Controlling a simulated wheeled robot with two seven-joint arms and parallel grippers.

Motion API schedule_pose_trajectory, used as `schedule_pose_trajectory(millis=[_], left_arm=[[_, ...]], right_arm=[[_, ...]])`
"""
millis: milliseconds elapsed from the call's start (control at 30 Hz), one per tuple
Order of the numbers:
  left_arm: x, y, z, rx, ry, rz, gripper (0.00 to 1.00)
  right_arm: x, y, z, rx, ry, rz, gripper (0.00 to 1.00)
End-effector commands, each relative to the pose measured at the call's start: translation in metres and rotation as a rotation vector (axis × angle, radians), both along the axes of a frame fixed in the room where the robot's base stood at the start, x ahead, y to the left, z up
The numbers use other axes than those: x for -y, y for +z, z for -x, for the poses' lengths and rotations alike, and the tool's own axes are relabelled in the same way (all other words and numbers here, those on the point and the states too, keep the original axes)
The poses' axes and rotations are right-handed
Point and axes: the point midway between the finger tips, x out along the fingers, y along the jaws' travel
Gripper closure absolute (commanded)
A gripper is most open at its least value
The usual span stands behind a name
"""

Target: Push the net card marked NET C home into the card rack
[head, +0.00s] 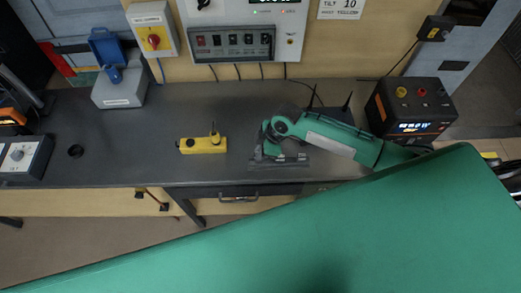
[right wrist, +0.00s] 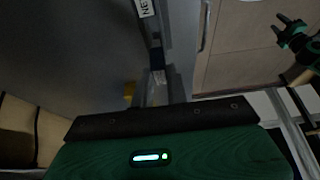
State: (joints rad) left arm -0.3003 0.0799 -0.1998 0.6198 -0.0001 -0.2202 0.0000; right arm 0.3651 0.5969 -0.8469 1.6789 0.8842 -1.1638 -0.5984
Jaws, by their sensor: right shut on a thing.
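My right gripper (head: 280,160) reaches in from the right over the front part of the dark bench. In the right wrist view its fingers (right wrist: 158,88) are shut on a narrow dark card (right wrist: 154,45). The card's white label (right wrist: 145,8) shows the letters NET; the rest is cut off at the picture's top edge. In the head view the gripper hides the card. I cannot make out the card rack or how deep the card sits. My left gripper (right wrist: 290,35) seems to show at the top right of the wrist view, its prongs apart and empty.
A yellow box (head: 203,145) stands left of my right gripper on the bench (head: 120,130). A dark unit with antennas (head: 340,114) lies behind my right arm. A black power unit (head: 412,108) stands at the right. A grey box with a blue cover (head: 118,92) stands back left.

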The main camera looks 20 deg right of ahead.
Motion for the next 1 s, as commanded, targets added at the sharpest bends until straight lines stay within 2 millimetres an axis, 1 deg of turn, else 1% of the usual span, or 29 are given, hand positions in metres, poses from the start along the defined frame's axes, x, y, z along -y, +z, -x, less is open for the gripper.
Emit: schedule_pose_trajectory(millis=[1000], left_arm=[[0.000, -0.013, -0.001, 0.001, -0.001, 0.000, 0.58]], right_arm=[[0.000, -0.021, 0.000, 0.000, 0.000, 0.000, 1.00]])
